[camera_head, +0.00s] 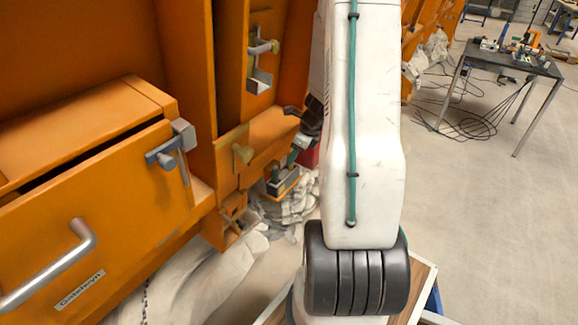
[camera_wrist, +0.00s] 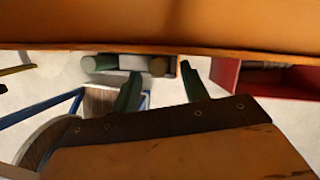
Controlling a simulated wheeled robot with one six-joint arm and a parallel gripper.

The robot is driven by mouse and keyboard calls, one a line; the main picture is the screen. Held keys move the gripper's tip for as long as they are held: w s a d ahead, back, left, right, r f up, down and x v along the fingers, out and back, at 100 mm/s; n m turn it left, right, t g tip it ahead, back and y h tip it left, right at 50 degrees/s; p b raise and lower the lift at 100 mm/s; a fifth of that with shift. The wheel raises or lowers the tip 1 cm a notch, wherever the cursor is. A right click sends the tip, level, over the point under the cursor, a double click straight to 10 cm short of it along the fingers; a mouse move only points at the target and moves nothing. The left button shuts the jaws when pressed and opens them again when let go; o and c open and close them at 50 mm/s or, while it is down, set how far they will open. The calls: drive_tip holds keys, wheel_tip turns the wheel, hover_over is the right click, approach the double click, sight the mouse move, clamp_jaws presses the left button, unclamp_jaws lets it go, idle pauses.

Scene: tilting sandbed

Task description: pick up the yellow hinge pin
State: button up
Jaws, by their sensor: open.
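A small dull-yellow piece (camera_head: 243,154), which looks like the hinge pin, sits on the orange upright to the left of my arm in the head view. I cannot be sure that it is the pin. In the wrist view no hinge pin can be made out clearly. My gripper (camera_wrist: 160,69) shows there with two dark green fingers apart and nothing held between them. A dark green and grey cylindrical part (camera_wrist: 132,64) lies beyond the fingertips. In the head view my arm hides most of the gripper.
An orange cabinet (camera_head: 90,200) with a metal handle (camera_head: 60,265) and latch (camera_head: 168,152) fills the left. An orange edge (camera_wrist: 160,33) crosses the wrist view's top, close to the fingers. A red box (camera_wrist: 228,75) is at right. A dark table (camera_head: 510,62) stands on open floor.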

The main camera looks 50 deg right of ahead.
drive_tip(key=x, duration=0.3)
drive_tip(key=shift+f, duration=0.35)
clamp_jaws()
